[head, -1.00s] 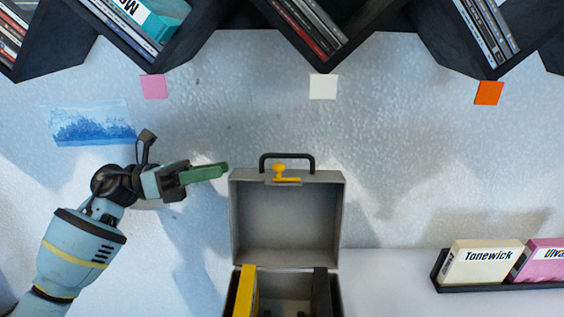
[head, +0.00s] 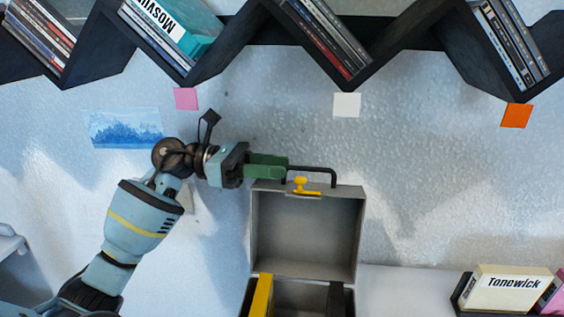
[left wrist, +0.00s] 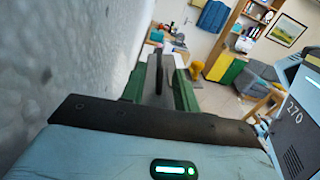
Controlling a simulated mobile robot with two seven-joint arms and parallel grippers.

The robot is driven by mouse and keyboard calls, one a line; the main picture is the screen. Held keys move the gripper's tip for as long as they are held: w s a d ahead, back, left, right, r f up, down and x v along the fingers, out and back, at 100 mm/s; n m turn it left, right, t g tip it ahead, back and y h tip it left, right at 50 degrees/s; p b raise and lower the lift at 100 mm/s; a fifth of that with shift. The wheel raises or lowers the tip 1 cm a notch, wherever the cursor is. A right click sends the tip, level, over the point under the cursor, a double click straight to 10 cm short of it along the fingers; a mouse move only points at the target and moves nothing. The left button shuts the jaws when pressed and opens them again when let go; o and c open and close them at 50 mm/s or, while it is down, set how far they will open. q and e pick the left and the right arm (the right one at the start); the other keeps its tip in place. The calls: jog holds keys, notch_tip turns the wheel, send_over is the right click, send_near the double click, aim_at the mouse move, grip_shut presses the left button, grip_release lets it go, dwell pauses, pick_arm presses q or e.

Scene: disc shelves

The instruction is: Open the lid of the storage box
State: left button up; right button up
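The grey storage box (head: 290,295) stands open at the bottom of the head view. Its lid (head: 306,245) is upright, with a black handle (head: 335,173) and a yellow latch (head: 301,186) on the top edge. My left gripper (head: 282,166) has green fingers and is at the lid's upper left corner, beside the handle. In the left wrist view, its fingers (left wrist: 157,85) are apart, with the grey lid (left wrist: 158,78) between or just beyond them. Contact cannot be made out. My right gripper is not in view.
Black zigzag shelves (head: 225,58) with disc cases run along the top of the wall. A dark tray (head: 462,292) holding a cream Tonewick case (head: 500,287) and a pink case is at right.

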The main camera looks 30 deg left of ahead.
pick_arm(q)
jog(key=shift+x, duration=1.1)
grip_shut()
